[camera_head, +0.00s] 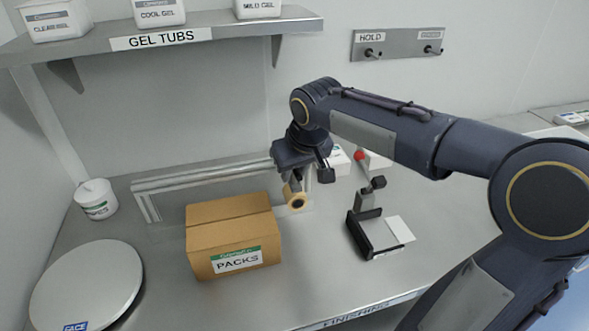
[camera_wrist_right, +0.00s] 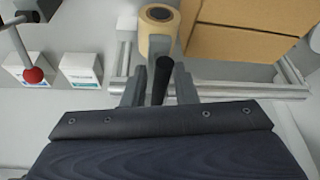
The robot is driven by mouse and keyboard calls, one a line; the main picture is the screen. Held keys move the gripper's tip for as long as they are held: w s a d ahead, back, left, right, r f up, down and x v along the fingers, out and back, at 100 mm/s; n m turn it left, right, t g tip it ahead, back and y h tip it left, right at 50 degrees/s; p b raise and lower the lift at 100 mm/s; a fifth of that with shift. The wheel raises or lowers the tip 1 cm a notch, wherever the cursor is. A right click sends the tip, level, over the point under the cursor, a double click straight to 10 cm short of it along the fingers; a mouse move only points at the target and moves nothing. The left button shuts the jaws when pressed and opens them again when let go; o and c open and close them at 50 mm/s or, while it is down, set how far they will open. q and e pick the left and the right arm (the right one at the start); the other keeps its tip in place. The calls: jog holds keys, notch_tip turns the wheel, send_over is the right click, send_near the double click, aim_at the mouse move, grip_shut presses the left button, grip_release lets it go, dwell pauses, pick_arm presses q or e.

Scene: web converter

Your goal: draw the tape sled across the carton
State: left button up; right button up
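The cardboard carton (camera_head: 207,238), labelled PACKS, stands on the bench with its top flaps closed along a seam. Its edge also shows at the upper right of the right wrist view (camera_wrist_right: 245,42). The tape sled carries a tan tape roll (camera_head: 294,194), just right of the carton's right side. In the right wrist view the roll (camera_wrist_right: 158,20) lies beyond a grey bracket and a dark handle (camera_wrist_right: 163,80). My right gripper (camera_head: 300,172) has its fingers on both sides of this handle and looks shut on it. My left gripper is not in view.
A rail frame (camera_head: 148,207) runs behind the carton. A round plate (camera_head: 88,285) and a white tub (camera_head: 96,198) stand left. A black stand with a red-knobbed lever (camera_head: 359,155) is right. The gel tub shelf (camera_head: 215,24) hangs above. Bare bench lies in front.

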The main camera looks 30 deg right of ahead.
grip_shut()
jog(key=shift+a, duration=0.1)
jog(key=w+a+p, duration=0.1)
jog(key=w+a, duration=0.2)
jog(key=a, duration=1.1)
jog(key=w+a+p, duration=0.2)
jog(key=w+a, duration=0.2)
jog(key=a, duration=1.1)
jog(key=shift+o, duration=1.5)
grip_release()
